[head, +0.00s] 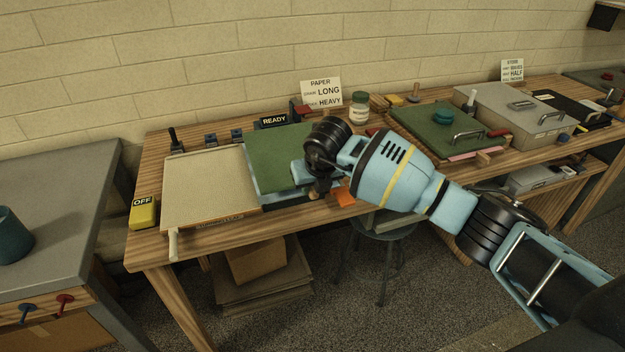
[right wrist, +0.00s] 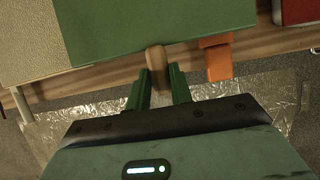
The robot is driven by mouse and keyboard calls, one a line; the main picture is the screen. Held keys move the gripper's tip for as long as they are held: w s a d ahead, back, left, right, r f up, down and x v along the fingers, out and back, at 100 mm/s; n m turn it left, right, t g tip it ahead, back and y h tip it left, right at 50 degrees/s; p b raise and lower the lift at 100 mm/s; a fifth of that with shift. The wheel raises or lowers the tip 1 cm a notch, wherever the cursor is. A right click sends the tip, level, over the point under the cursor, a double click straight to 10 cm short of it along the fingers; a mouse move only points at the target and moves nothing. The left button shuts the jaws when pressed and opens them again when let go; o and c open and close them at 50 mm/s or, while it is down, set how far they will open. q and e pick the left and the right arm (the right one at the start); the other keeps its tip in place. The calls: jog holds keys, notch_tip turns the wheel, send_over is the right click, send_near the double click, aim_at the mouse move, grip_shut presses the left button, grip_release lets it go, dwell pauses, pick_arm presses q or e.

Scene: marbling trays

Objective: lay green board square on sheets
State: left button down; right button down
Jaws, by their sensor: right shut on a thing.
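A flat green board (head: 275,152) lies over a dark teal tray-like base (head: 283,198) near the middle of the bench, right of a beige panel. My right gripper (head: 316,190) is at the board's front right, mostly hidden by its own wrist. In the right wrist view, the fingers (right wrist: 158,88) close around a short wooden handle (right wrist: 156,58) at the edge of the green board (right wrist: 150,25). I cannot make out sheets under this board. A second green board (head: 428,125) with a metal handle lies farther right, with pink showing at its front edge. My left gripper is out of view.
The beige panel (head: 210,182) lies left of the green board, with a yellow OFF block (head: 143,212) beside it. An orange block (head: 343,196) is close right of the gripper. A jar (head: 360,107) stands behind. A grey lidded box (head: 515,115) is far right.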

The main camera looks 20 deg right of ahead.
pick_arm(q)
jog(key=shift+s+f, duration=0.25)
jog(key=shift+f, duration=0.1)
pick_arm(e)
jog(key=shift+f, duration=1.15)
jog(key=c, duration=0.7)
grip_release()
jog(key=shift+f, duration=0.15)
jog(key=shift+r+p, duration=1.05)
jog(key=shift+r, duration=2.6)
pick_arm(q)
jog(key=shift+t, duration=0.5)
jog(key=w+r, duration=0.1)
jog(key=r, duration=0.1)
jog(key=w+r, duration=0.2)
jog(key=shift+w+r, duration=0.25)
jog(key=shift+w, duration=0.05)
pick_arm(e)
jog(key=shift+f, duration=0.15)
